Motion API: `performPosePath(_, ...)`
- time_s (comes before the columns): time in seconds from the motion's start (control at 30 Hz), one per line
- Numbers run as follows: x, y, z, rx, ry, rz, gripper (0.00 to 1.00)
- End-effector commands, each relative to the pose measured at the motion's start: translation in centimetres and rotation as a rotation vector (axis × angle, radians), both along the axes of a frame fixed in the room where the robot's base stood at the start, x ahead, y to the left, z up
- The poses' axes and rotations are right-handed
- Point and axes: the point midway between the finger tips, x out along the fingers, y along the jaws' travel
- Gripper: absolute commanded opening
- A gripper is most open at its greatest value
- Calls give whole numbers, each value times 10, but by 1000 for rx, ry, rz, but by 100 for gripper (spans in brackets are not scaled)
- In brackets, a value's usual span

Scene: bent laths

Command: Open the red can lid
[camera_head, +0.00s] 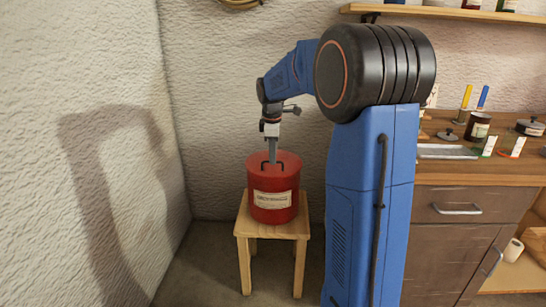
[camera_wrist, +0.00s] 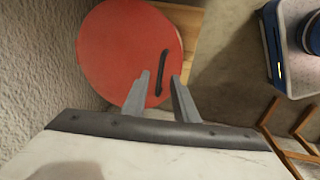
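The red can (camera_head: 273,207) with a pale label stands upright on a small wooden stool. Its red lid (camera_wrist: 108,52) lies flat on top and looks closed. A dark bar handle (camera_wrist: 162,72) stands on the lid; part of it also shows in the head view (camera_head: 265,166). My gripper (camera_wrist: 156,90) points down over the lid from above. In the wrist view its two grey fingers are apart, with the handle showing between and just beyond the tips. I cannot tell whether a finger touches the handle. In the head view my gripper (camera_head: 272,158) hides part of the lid.
The wooden stool (camera_head: 244,226) stands near the textured left wall. A workbench (camera_head: 480,172) with jars, brushes and drawers is at the right, behind my arm. A shelf (camera_head: 440,12) runs above it. Floor at the stool's left is clear.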

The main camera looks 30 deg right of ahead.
Motion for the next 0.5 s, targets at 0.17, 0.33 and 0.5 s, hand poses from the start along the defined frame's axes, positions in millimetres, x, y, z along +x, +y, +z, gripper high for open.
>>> performPosePath(0.17,2,-1,-10,0,0,0,26)
performPosePath(0.33,2,-1,-11,0,0,0,26)
performPosePath(0.5,2,-1,-11,0,0,0,15)
